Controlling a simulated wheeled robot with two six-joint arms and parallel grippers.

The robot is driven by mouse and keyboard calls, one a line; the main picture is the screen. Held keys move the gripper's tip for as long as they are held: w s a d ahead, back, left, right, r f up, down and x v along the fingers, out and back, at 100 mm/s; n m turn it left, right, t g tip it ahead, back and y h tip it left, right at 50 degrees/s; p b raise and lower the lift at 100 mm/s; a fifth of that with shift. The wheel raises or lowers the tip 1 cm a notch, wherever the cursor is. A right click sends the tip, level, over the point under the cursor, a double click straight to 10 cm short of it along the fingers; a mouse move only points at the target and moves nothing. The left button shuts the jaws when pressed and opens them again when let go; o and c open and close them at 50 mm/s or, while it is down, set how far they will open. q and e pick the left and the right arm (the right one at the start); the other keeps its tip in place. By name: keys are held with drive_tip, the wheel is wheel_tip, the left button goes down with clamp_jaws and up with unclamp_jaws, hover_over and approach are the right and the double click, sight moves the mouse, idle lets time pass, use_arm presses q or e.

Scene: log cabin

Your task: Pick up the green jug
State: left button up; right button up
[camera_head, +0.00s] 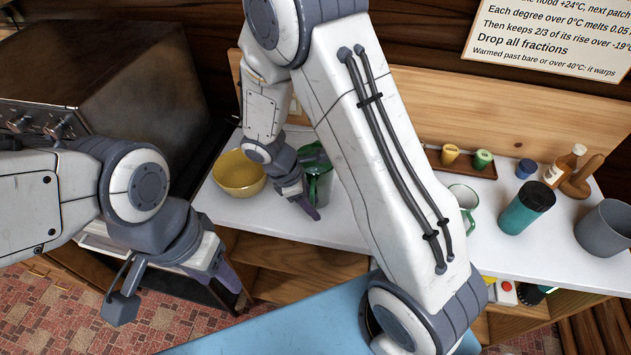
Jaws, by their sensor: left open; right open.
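The green jug (323,186) stands on the white counter (285,222) at the centre left, partly hidden by my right gripper and its forearm. My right gripper (309,203) reaches down from above on the left side of the jug, its fingers pointing at the counter. It is open; whether a finger touches the jug or its handle cannot be told. My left gripper (232,280) is open and empty, lower left, in front of the counter and away from the jug.
A yellow bowl (239,174) stands close left of the jug. A dark oven (110,85) stands at left.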

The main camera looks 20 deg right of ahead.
clamp_jaws()
idle(1.3)
